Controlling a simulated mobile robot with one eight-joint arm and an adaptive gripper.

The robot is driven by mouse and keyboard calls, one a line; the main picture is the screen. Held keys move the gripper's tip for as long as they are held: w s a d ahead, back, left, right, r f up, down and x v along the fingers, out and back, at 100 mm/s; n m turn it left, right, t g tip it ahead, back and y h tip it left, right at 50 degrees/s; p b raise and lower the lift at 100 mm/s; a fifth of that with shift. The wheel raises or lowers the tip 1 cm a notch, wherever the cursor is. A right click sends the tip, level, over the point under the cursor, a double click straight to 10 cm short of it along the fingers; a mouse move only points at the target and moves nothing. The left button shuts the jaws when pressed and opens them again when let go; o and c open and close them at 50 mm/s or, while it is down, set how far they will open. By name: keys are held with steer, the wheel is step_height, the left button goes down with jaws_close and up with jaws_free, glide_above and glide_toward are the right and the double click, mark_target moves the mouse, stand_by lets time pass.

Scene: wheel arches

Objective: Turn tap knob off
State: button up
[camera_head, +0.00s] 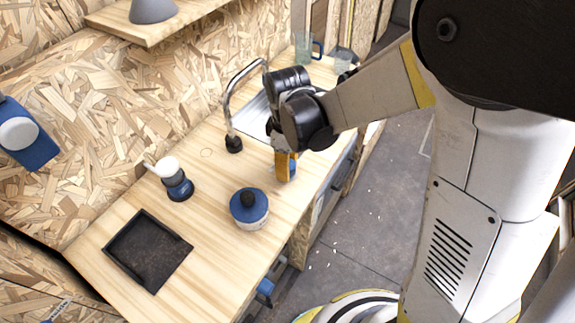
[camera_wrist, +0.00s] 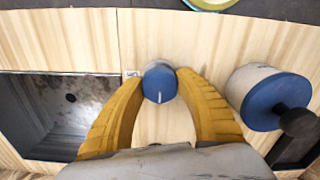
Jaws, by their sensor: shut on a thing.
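The tap knob (camera_wrist: 160,82) is a small round blue knob with a white line mark, on the light wooden counter. In the wrist view it sits between the two yellow fingertips of my gripper (camera_wrist: 162,80), which are closed on its sides. In the head view my gripper (camera_head: 285,166) points down at the counter, and the knob is hidden behind it. The silver curved tap (camera_head: 233,95) with a black base stands to the left of the gripper in the head view.
A blue-lidded pot (camera_head: 249,209) stands close to my gripper; it is at the right in the wrist view (camera_wrist: 270,97). A metal sink basin (camera_wrist: 60,105) lies to the left there. A blue-and-white grinder-like item (camera_head: 176,179) and a black recessed tray (camera_head: 147,250) are further along the counter.

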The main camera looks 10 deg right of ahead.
stand_by(0.3)
steer(key=o, duration=1.2)
step_height(320, 180, up, 12)
steer(key=s+d+r+m+t, duration=0.4)
steer(key=s+d+m+t, duration=0.3)
steer(key=s+d+m, duration=0.4)
steer(key=shift+d+m, duration=1.1)
steer(key=shift+d, duration=0.15)
